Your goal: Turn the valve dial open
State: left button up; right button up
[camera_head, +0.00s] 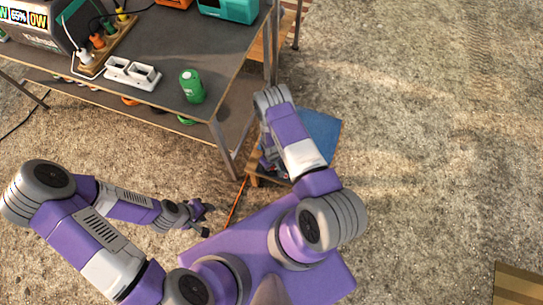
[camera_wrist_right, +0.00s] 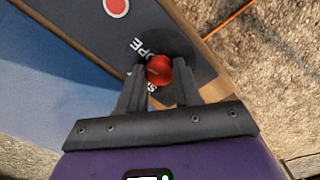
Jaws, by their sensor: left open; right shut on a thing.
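The valve dial (camera_wrist_right: 158,70) is a red knob on a dark round plate (camera_wrist_right: 180,48) with white lettering, partly covered by my fingers, in the right wrist view. My right gripper (camera_wrist_right: 159,78) has its two fingers on either side of the red knob and is shut on it. In the head view my right arm reaches down beside the blue-topped stand, and the arm hides the dial and that gripper's tips. My left gripper (camera_head: 205,213) is open and empty, low over the ground left of my base.
The blue-topped stand (camera_head: 322,127) is beside the dark table (camera_head: 225,62). The table holds a green can (camera_head: 191,86), white sockets (camera_head: 132,73) and a teal box (camera_head: 229,9). An orange cord (camera_head: 237,203) lies on the ground. Ground to the right is mostly clear.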

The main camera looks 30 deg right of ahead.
jog(key=shift+m, duration=1.1)
jog(key=o, duration=1)
jog(key=shift+o, duration=0.2)
jog(key=shift+r, duration=0.1)
notch_tip(320, 180, up, 8)
jog(key=p, duration=0.3)
jog(key=shift+f, duration=0.25)
